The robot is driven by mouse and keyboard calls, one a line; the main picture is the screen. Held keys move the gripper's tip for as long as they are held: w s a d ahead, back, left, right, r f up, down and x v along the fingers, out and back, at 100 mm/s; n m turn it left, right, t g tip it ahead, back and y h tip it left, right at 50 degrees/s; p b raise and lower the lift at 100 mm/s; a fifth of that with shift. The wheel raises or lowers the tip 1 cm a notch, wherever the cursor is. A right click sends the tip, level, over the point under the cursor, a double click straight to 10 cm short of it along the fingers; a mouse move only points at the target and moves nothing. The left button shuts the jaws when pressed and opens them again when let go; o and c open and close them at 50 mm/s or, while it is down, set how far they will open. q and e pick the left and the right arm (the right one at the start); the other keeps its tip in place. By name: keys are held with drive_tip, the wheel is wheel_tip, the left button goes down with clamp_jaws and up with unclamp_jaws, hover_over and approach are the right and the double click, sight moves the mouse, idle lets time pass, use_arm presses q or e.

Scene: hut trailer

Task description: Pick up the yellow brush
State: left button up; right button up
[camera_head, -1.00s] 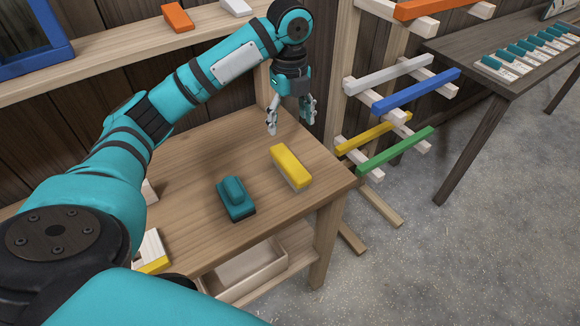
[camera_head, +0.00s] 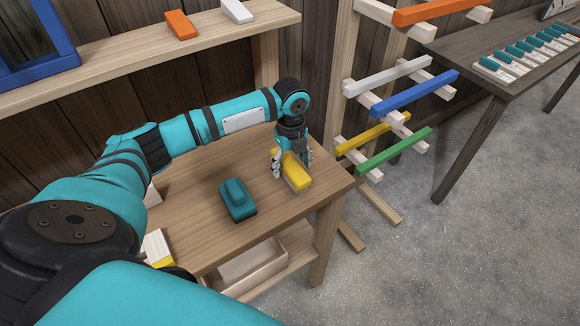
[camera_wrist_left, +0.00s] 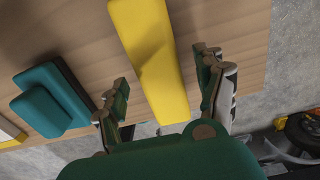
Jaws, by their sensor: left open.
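The yellow brush (camera_head: 296,170) is a long block with a yellow top and a pale underside. It lies on the wooden table near its right corner. My left gripper (camera_head: 291,166) is open and low over the table, with one finger on each side of the brush. In the left wrist view the yellow brush (camera_wrist_left: 153,60) runs between the two spread fingers of the left gripper (camera_wrist_left: 165,92), with gaps visible on both sides. My right gripper is not seen.
A teal brush-like block (camera_head: 237,200) sits on the table (camera_head: 215,170) left of the yellow brush. A shelf (camera_head: 130,45) with orange and white blocks runs behind. A rack with coloured bars (camera_head: 408,90) stands to the right. A wooden box (camera_head: 250,268) is below the tabletop.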

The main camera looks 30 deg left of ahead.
sight(291, 165)
use_arm(q)
drive_tip(key=shift+f, duration=1.45)
drive_tip(key=c, duration=1.4)
wheel_tip(291, 165, up, 10)
drive_tip(key=shift+r+b, duration=0.1)
drive_tip(key=shift+b, duration=0.7)
